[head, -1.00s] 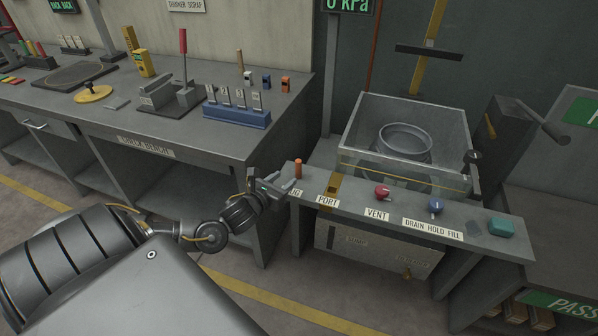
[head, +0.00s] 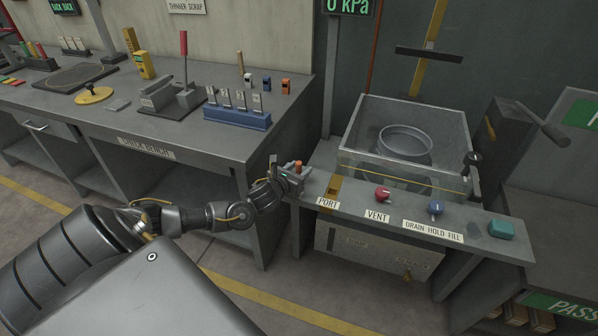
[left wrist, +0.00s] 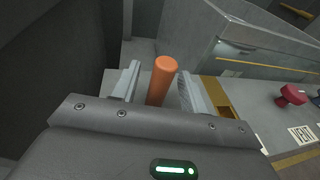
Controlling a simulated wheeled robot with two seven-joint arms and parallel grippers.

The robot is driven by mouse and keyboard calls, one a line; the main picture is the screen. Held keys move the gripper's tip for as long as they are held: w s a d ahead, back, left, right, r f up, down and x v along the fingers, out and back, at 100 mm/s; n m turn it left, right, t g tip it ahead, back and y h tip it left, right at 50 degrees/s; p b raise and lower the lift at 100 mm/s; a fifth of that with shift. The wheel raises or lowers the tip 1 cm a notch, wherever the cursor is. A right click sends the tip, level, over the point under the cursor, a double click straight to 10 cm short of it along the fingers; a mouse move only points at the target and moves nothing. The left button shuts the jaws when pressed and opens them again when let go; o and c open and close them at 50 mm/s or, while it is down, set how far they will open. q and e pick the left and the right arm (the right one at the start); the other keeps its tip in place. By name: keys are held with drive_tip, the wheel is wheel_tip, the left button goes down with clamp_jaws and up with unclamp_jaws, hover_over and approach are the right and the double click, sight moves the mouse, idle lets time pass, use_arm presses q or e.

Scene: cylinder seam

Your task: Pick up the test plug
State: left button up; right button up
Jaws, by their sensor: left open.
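The test plug is an orange upright cylinder (left wrist: 162,80) standing at the left end of the grey control shelf; in the head view its top (head: 298,166) shows beside my left gripper. My left gripper (head: 294,172) is open, with its fingers on either side of the plug. In the left wrist view the fingers (left wrist: 160,88) flank the plug, with a visible gap on each side. The plug's lower part is hidden by the gripper body. My right gripper is out of view.
The shelf also carries the PORT label (head: 327,203), a red VENT knob (head: 382,195), a blue knob (head: 435,207) and a green button (head: 501,230). A clear-walled tank (head: 455,130) stands behind. The check bench (head: 225,145) is to the left.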

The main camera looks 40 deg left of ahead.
sight(299, 162)
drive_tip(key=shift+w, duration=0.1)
use_arm(q)
clamp_jaws()
drive_tip(key=shift+r, duration=0.15)
